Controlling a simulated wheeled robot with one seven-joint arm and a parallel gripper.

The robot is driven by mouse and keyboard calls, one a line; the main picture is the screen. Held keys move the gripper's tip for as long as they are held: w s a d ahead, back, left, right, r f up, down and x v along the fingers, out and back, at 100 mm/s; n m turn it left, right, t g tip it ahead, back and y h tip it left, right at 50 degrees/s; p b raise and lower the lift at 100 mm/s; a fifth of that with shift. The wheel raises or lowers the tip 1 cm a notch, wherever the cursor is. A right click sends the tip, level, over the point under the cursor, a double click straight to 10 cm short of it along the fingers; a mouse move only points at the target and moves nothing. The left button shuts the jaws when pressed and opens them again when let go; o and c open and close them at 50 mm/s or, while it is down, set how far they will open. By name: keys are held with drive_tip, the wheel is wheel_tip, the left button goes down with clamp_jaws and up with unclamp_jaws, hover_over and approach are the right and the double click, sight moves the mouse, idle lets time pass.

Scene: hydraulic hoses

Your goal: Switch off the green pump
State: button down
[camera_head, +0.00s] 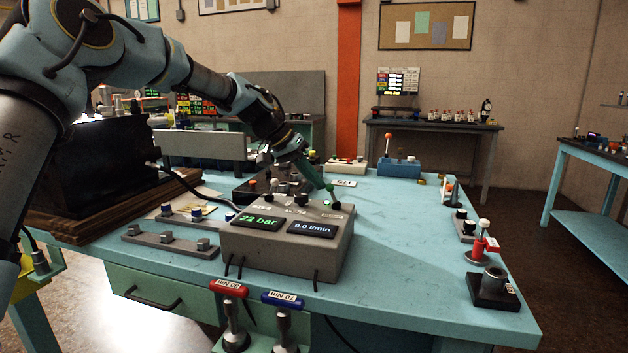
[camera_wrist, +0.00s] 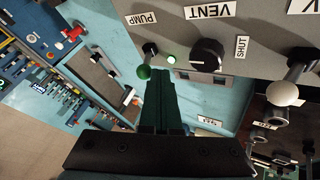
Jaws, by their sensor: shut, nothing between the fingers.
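The grey control box (camera_head: 290,240) stands on the turquoise bench, with displays reading "22 bar" and "0.0 l/min". The pump switch is a small toggle lever with a green ball (camera_wrist: 143,72) beside the PUMP label. A small green lamp (camera_wrist: 171,58) next to it is lit. My gripper (camera_wrist: 159,74) is shut and empty, its dark green fingertips just right of the green ball; I cannot tell whether they touch. In the head view my gripper (camera_head: 326,185) reaches down at the box's far right corner, close to the toggle.
A black knob (camera_wrist: 206,55) marked VENT and a white-ball lever (camera_wrist: 284,92) sit on the same panel. Red and blue torque-wrench handles (camera_head: 283,299) stand at the bench front. A blue box (camera_head: 399,167) with a lever stands at the back.

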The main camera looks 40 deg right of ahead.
sight(333, 186)
drive_tip(key=shift+s+d+r, duration=0.1)
drive_tip(key=shift+s+r, duration=0.05)
drive_tip(key=s+t+y+p, duration=0.1)
drive_tip(key=d+r+t+y+p, duration=0.1)
drive_tip(key=p, duration=0.1)
drive_tip(key=shift+s+r+m, duration=0.2)
drive_tip(key=shift+s+m, duration=0.1)
drive_tip(key=shift+s, duration=0.05)
drive_tip(key=s+t, duration=0.1)
drive_tip(key=d+t+y+p, duration=0.1)
drive_tip(key=t, duration=0.1)
drive_tip(key=shift+s+d+r+m+y+p, duration=0.1)
drive_tip(key=shift+s+r+m+y+p, duration=0.1)
drive_tip(key=shift+s+m+y+p, duration=0.15)
drive_tip(key=shift+s+d, duration=0.1)
drive_tip(key=shift+s, duration=0.1)
drive_tip(key=shift+w+f+t, duration=0.1)
drive_tip(key=shift+t, duration=0.3)
drive_tip(key=shift+r+p, duration=0.7)
drive_tip(key=shift+r, duration=0.1)
